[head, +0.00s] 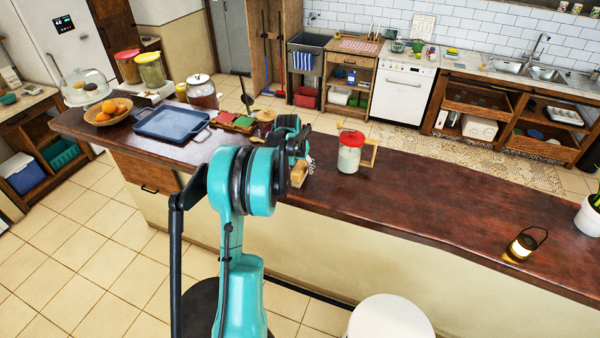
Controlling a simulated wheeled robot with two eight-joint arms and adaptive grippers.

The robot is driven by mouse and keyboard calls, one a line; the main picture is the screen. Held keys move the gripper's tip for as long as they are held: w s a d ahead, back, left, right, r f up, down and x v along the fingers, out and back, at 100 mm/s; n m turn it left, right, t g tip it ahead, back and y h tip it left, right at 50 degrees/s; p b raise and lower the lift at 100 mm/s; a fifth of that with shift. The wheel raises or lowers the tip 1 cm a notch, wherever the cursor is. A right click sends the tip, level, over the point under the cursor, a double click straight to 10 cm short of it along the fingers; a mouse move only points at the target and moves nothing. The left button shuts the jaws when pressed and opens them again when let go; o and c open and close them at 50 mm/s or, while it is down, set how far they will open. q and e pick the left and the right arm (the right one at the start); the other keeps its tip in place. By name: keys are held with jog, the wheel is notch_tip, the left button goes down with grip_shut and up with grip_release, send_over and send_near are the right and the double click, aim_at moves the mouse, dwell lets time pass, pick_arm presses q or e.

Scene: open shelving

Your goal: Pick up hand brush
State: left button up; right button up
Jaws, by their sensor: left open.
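A small tan wooden piece (298,175), which looks like the hand brush, is on the dark wooden counter (440,200) near its front edge. My left arm reaches up from the bottom of the head view and hides part of the area around it. My left gripper (301,158) is open, just above and beside this piece, overlapping it in the picture. I cannot tell whether they touch. My right gripper is not in the view.
A red-lidded jar (349,158) stands just right of the gripper. The counter between is clear. A white stool (390,318) is in front.

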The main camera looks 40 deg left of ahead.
pick_arm(q)
jog(key=shift+f+b, duration=0.25)
jog(key=shift+b, duration=0.15)
dwell(0.3)
grip_shut()
jog(key=shift+r, duration=0.1)
